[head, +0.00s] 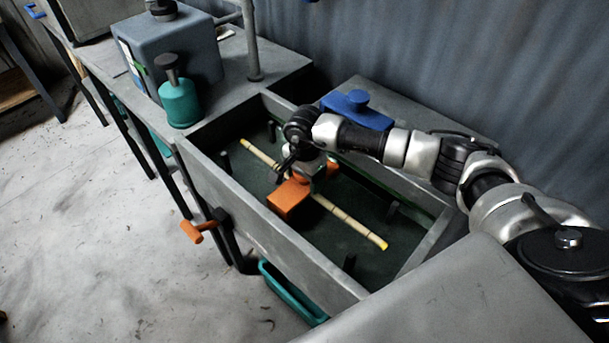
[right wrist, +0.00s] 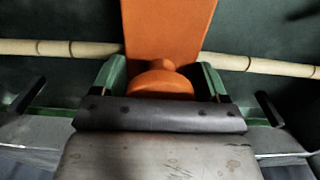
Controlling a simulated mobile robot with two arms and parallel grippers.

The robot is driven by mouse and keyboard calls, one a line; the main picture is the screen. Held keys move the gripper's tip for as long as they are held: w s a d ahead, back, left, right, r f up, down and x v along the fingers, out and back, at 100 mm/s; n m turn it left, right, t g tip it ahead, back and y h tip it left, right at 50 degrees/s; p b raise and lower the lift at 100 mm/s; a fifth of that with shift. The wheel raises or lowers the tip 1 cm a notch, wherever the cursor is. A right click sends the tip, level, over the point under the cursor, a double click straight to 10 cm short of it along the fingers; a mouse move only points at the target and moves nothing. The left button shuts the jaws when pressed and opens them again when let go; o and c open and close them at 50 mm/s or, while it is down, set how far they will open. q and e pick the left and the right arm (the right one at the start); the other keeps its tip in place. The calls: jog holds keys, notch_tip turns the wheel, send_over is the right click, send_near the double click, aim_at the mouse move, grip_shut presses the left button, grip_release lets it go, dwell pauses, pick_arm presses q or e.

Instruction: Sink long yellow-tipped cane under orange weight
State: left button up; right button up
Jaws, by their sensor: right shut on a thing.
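The long cane (head: 347,219) lies across the dark floor of the grey trough in the head view, with a yellow tip (head: 384,245) at its near right end. The orange weight (head: 289,198) sits across the cane's middle, and the cane shows on both sides of it. In the right wrist view the orange weight (right wrist: 168,30) covers the middle of the cane (right wrist: 262,66). My right gripper (right wrist: 163,82) is shut on the weight's round orange knob, its green fingers on either side. My left gripper is not in view.
The grey trough (head: 250,222) has several dark pegs inside. A blue weight (head: 358,104) rests behind it. A teal bottle (head: 180,102) and a blue-grey box (head: 172,52) stand at the back left. An orange-handled valve (head: 197,231) sticks out at the trough's front.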

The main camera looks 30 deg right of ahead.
jog(key=shift+f+b, duration=1.85)
jog(key=shift+f, duration=0.25)
jog(key=o, duration=1.2)
jog(key=shift+o, duration=1.4)
